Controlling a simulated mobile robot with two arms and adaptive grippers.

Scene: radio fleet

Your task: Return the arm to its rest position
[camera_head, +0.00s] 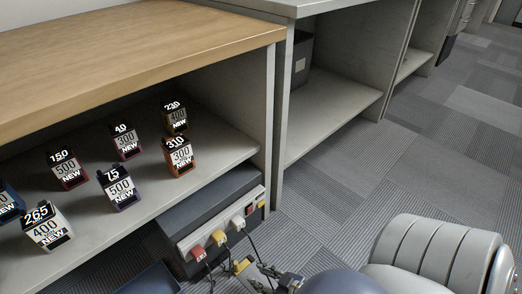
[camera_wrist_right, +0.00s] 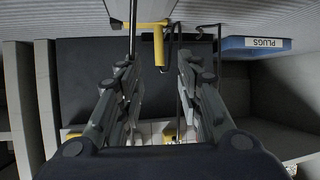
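My right gripper (camera_head: 262,272) is at the bottom of the head view, low in front of the dark charger box (camera_head: 213,208). In the right wrist view its fingers (camera_wrist_right: 157,68) are spread apart, with nothing clearly held between them. A yellow piece (camera_wrist_right: 159,47) shows beyond the fingertips in the gap; I cannot tell whether it touches them. It seems to be the yellow part (camera_head: 243,265) by the gripper in the head view. My pale right arm (camera_head: 435,252) comes in from the lower right. My left gripper is not in view.
Red and yellow plugs with black cables (camera_head: 219,237) line the charger box. Several numbered radio batteries (camera_head: 115,187) stand on the shelf (camera_head: 140,207) under a wooden top (camera_head: 130,45). A blue tray labelled PLUGS (camera_wrist_right: 255,45) is nearby. Carpet at the right (camera_head: 450,145) is clear.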

